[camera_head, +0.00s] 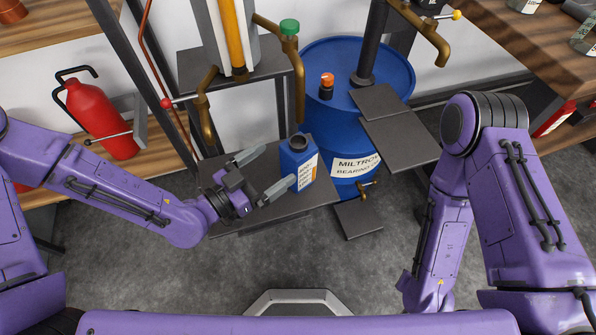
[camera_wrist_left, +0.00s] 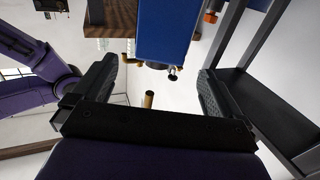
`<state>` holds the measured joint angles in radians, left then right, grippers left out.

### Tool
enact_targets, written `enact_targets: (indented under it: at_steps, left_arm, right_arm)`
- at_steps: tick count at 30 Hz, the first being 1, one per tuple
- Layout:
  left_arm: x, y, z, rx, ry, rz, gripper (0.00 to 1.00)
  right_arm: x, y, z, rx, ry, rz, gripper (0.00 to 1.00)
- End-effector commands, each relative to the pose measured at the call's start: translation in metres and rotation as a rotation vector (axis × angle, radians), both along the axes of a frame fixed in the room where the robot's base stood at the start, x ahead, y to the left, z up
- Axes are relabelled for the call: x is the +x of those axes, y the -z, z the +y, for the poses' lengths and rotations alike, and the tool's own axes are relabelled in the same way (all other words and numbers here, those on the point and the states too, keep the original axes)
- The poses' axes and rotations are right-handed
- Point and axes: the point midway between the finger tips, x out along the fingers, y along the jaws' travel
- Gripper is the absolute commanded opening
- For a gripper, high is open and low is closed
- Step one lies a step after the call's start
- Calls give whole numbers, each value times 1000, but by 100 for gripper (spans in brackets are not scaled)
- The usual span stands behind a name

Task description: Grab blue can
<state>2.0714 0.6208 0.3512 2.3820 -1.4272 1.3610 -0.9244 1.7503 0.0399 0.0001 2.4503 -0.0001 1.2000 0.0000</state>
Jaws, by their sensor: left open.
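The blue can (camera_head: 297,166), a small box-shaped container with a dark round cap and a white and orange label, stands upright on a dark metal shelf (camera_head: 325,190). My left gripper (camera_head: 267,172) is open just left of the can, with its fingers pointing toward it and nothing held. One finger reaches near the can's lower front and the other lies farther back. In the left wrist view, a blue flat-sided body, seemingly the can (camera_wrist_left: 168,28), shows ahead between the spread fingers (camera_wrist_left: 157,88). My right arm shows on the right, but its gripper is not in view.
A large blue drum (camera_head: 400,65) with an orange cap (camera_head: 327,80) and a brass tap (camera_head: 368,184) stands behind and right of the can. Brass pipes (camera_head: 208,105) hang above the shelf. A red extinguisher (camera_head: 100,118) stands at left. Grey floor lies in front.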

Motion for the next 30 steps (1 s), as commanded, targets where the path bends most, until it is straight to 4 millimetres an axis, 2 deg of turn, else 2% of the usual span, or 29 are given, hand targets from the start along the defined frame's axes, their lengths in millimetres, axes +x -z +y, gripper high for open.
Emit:
enact_targets:
  at_steps: [3,15,22,23,30]
  left_arm:
    - [13,-1,-16,3,4,3,100]
    - [50,-3,-60,2,1,8,100]
    - [53,-3,-62,0,-1,11,100]
    - [53,-3,-62,1,-1,10,94]
    - [53,-3,-62,1,-1,10,15]
  right_arm:
    - [0,-3,0,0,0,0,43]
    - [0,-7,0,0,0,0,43]
    - [0,-7,0,0,0,0,43]
    - [0,-7,0,0,0,0,43]
    - [0,-7,0,0,0,0,43]
